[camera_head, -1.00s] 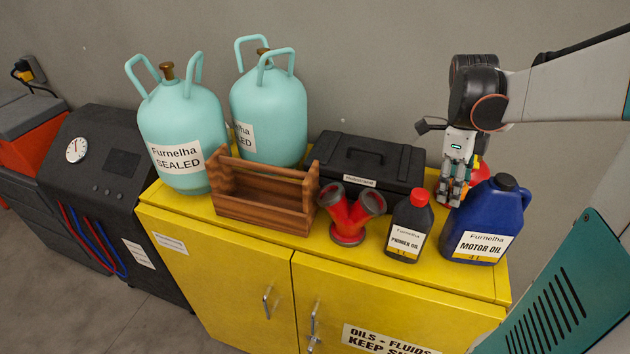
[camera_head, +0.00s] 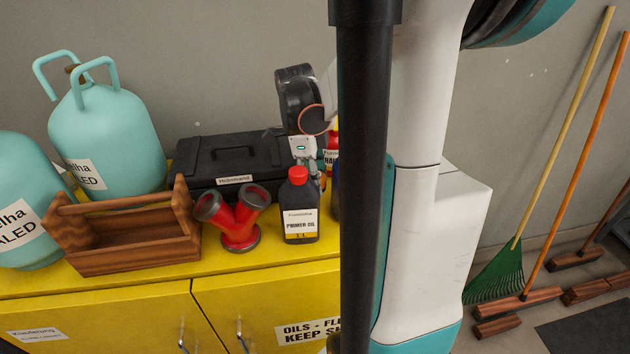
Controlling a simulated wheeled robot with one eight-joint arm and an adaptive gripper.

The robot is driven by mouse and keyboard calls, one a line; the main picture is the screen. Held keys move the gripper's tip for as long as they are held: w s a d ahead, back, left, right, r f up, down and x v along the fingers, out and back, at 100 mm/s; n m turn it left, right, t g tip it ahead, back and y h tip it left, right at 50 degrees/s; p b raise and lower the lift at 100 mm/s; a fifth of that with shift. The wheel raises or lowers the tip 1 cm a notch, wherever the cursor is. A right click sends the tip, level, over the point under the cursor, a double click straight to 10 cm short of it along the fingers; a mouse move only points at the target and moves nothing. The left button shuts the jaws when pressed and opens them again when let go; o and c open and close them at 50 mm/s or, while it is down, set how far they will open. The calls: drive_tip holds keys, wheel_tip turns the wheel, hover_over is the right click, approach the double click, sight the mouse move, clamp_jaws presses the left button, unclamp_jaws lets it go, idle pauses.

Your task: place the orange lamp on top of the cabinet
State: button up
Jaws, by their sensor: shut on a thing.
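The yellow cabinet (camera_head: 120,310) fills the lower left, with its top crowded. My gripper (camera_head: 308,168) is low over the back right part of the cabinet top, beside the black case and behind the primer oil bottle. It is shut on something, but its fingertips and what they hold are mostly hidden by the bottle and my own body. I cannot make out the orange lamp in this view.
Teal gas cylinders (camera_head: 115,140), a wooden tool carrier (camera_head: 130,255), a black case (camera_head: 225,155), a red pipe piece (camera_head: 238,222), the primer oil bottle (camera_head: 300,212) and a red-and-yellow container (camera_head: 333,150) crowd the cabinet top. Brooms (camera_head: 570,160) lean at the right.

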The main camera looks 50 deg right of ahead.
sight(327, 193)
drive_tip(key=f, duration=0.7)
drive_tip(key=shift+d+f, duration=0.15)
drive_tip(key=shift+d, duration=0.05)
drive_tip(key=d, duration=0.1)
drive_tip(key=w+d, duration=0.1)
drive_tip(key=shift+d, duration=0.3)
drive_tip(key=shift+w+d+r, duration=0.15)
drive_tip(key=shift+d+r, duration=0.05)
drive_tip(key=shift+d, duration=0.5)
drive_tip(key=d, duration=0.1)
drive_tip(key=w+d, duration=0.1)
drive_tip(key=d, duration=0.1)
drive_tip(key=shift+d+f, duration=0.1)
drive_tip(key=shift+d, duration=0.2)
drive_tip(key=shift+a+f, duration=0.1)
drive_tip(key=shift+f, duration=0.4)
drive_tip(key=shift+a, duration=0.15)
